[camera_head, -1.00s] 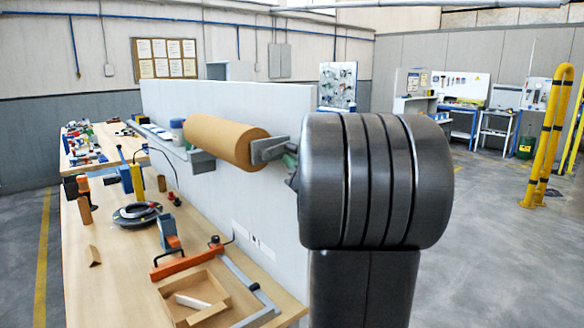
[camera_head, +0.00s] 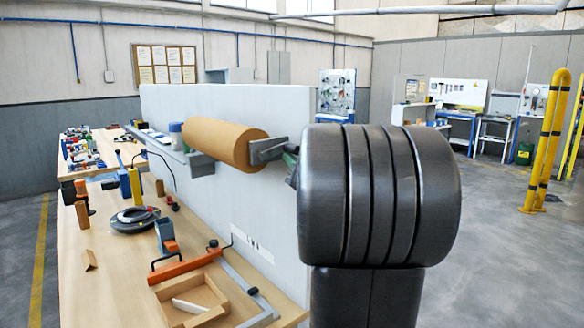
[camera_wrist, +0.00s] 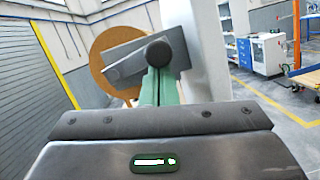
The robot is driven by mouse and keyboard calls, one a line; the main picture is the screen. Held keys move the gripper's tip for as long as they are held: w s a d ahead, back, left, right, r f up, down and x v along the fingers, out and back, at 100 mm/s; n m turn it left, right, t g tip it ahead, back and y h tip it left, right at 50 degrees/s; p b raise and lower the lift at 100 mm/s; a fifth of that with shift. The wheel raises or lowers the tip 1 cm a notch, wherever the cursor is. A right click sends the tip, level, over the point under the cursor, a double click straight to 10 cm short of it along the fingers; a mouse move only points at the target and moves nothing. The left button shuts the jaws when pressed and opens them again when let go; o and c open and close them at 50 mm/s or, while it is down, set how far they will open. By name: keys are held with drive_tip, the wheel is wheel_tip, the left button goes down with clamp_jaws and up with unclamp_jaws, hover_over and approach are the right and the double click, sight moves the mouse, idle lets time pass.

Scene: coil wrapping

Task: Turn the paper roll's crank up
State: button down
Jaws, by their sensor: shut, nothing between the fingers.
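In the wrist view the roll's end (camera_wrist: 103,82) shows behind the tilted grey crank plate (camera_wrist: 122,66), which bears a round dark knob (camera_wrist: 158,51). My gripper (camera_wrist: 160,82) has green fingers closed together, with tips just below the knob, in front of the plate. Whether they touch it I cannot tell. In the head view my arm hides most of the gripper; a bit of green shows beside the crank.
The white partition (camera_head: 285,225) runs beside a wooden bench (camera_head: 125,285) with a cardboard tray (camera_head: 222,293), an orange-handled tool (camera_head: 185,268) and a dark coil (camera_head: 138,220). A yellow guard rail (camera_head: 550,140) stands right. The floor on the right is open.

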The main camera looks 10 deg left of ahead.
drive_tip(key=shift+n+g+b, duration=0.3)
drive_tip(key=shift+n+b, duration=0.3)
drive_tip(key=shift+b, duration=0.7)
wheel_tip(320, 180, up, 2)
drive_tip(key=n+b, duration=0.2)
drive_tip(key=b, duration=0.2)
drive_tip(key=n+g+y+b, duration=0.1)
drive_tip(key=n+b, duration=0.2)
drive_tip(key=b, duration=0.1)
drive_tip(key=n+g+y+b, duration=0.1)
drive_tip(key=n+b, duration=0.1)
drive_tip(key=b, duration=0.2)
drive_tip(key=shift+r, duration=0.25)
drive_tip(key=shift+s+a+r+n+g+b, duration=0.3)
drive_tip(key=shift+r+n+g+b, duration=0.35)
drive_tip(key=shift+n+b, duration=0.8)
drive_tip(key=shift+s+a+r+n+g+b, duration=0.3)
drive_tip(key=shift+r+n+g+b, duration=0.4)
drive_tip(key=shift+n, duration=1.4)
drive_tip(key=shift+s+a+r+n+g+b, duration=0.15)
drive_tip(key=shift+s+r+n+g+b, duration=0.35)
drive_tip(key=shift+n+b, duration=1)
drive_tip(key=shift+w+r+n, duration=0.15)
drive_tip(key=shift+n, duration=0.2)
